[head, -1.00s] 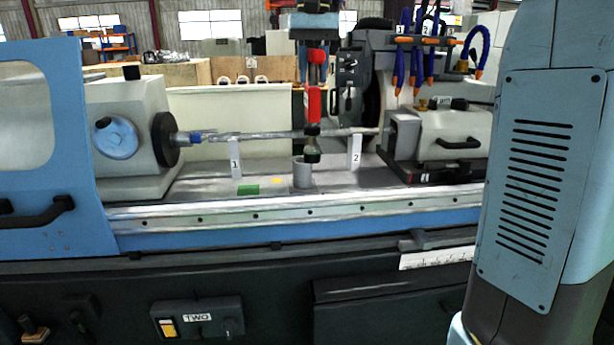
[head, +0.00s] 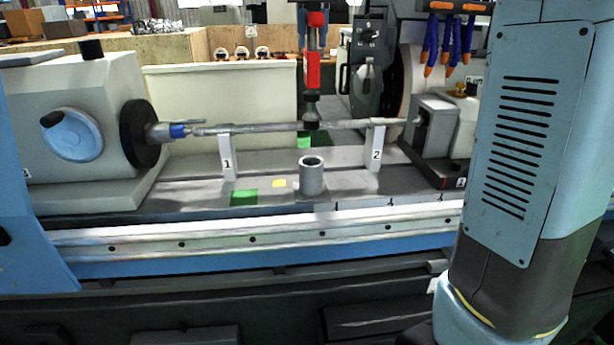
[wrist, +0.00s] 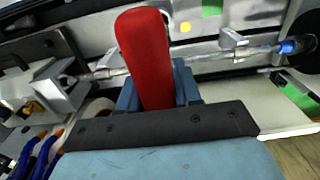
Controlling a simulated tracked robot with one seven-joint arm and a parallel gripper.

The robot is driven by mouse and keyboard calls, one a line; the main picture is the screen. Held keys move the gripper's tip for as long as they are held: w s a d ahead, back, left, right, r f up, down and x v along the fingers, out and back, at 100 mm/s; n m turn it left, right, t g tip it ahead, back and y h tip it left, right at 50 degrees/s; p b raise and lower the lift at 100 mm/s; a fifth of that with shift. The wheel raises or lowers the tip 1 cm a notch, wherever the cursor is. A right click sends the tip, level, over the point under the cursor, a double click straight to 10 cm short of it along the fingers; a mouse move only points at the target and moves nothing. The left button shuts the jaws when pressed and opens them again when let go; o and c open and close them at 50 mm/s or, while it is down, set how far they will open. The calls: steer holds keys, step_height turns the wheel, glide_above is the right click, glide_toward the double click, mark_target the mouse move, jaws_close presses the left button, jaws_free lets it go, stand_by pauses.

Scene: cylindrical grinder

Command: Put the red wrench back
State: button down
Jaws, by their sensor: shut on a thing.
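The red wrench (head: 313,70) hangs upright in the head view, its red handle on top and a grey-black lower end below. Its lower end overlaps the long shaft in the picture and appears above the open grey cylindrical cup (head: 312,180), apart from it. My gripper (wrist: 157,92) is shut on the wrench; in the wrist view the red handle (wrist: 146,50) stands between the blue fingers. In the head view the gripper is at the top edge, partly cut off. The wrench's far end is hidden in the wrist view.
The horizontal shaft (head: 260,128) runs behind the cup, by white supports marked 1 (head: 228,155) and 2 (head: 376,150). A green patch (head: 244,197) and a yellow patch (head: 279,184) lie left of the cup. Blue hoses (head: 448,40) hang at right.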

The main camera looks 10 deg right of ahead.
mark_target(312, 119)
steer(key=shift+w+d+f, duration=0.15)
steer(key=shift+w+f, duration=0.05)
step_height(312, 119, down, 18)
steer(key=shift+r, duration=0.25)
stand_by(0.4)
steer(key=c, duration=0.8)
jaws_free()
steer(key=shift+f, duration=0.1)
